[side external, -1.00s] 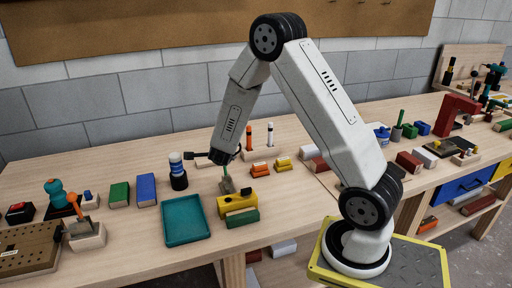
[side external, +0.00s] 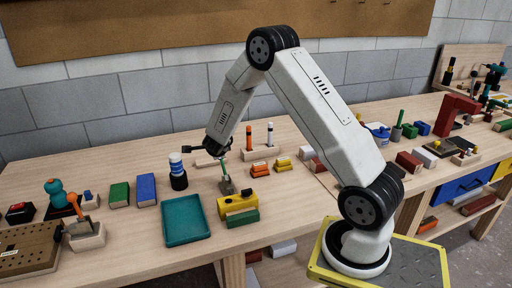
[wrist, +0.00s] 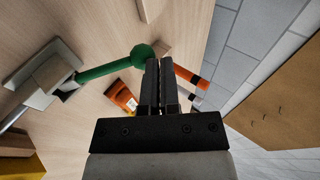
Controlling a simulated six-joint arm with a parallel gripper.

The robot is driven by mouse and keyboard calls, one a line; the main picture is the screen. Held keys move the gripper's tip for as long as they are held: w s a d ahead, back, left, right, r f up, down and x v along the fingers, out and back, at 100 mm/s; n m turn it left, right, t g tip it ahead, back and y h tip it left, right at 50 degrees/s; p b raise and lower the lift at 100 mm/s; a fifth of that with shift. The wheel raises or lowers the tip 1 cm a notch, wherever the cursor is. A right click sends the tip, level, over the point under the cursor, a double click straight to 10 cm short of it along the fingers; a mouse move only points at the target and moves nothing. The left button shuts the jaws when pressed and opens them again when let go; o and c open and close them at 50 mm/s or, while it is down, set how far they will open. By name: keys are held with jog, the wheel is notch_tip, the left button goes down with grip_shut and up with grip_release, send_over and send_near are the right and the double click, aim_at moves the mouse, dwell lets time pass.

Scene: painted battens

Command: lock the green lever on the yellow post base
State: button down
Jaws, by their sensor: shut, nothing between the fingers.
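The green lever (wrist: 104,69) has a round green knob and rises at a tilt from a pale grey mount (wrist: 38,78) in the wrist view. In the side view, the lever (side external: 224,170) and its grey mount (side external: 227,187) stand just behind a yellow block (side external: 237,204) with a dark round spot. Whether the mount is joined to that block I cannot tell. A yellow piece (wrist: 20,168) shows at the wrist view's lower left corner. My gripper (wrist: 160,62) is shut and empty, its fingertips close beside the knob; contact is unclear. It also shows above the lever in the side view (side external: 220,158).
A teal tray (side external: 186,220) lies left of the yellow block, and a green block (side external: 240,219) lies in front.

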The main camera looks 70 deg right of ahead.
jog(key=shift+w+d+f, duration=0.1)
jog(key=shift+d+f, duration=0.05)
jog(key=shift+f, duration=0.05)
dwell(0.4)
jog(key=shift+r, duration=0.15)
jog(key=s+a+r, duration=0.1)
jog(key=a+r, duration=0.2)
jog(key=r, duration=0.3)
jog(key=s+a+r, duration=0.1)
jog(key=a+r, duration=0.1)
jog(key=r, duration=0.4)
jog(key=shift+a+r, duration=0.35)
jog(key=shift+a, duration=0.05)
jog(key=s+a+f+n+t+y, duration=0.25)
jog(key=a+n+y, duration=0.45)
jog(key=a+n, duration=0.85)
jog(key=s+a+f+n+g+y, duration=0.1)
jog(key=s+a+f+n+g, duration=0.1)
jog(key=s+n, duration=0.4)
jog(key=s+a+f+n+g, duration=0.3)
jog(key=s+n, duration=0.3)
jog(key=s, duration=0.3)
jog(key=shift+s+a+y, duration=0.25)
jog(key=shift+a+y, duration=0.05)
jog(key=shift+y, duration=0.1)
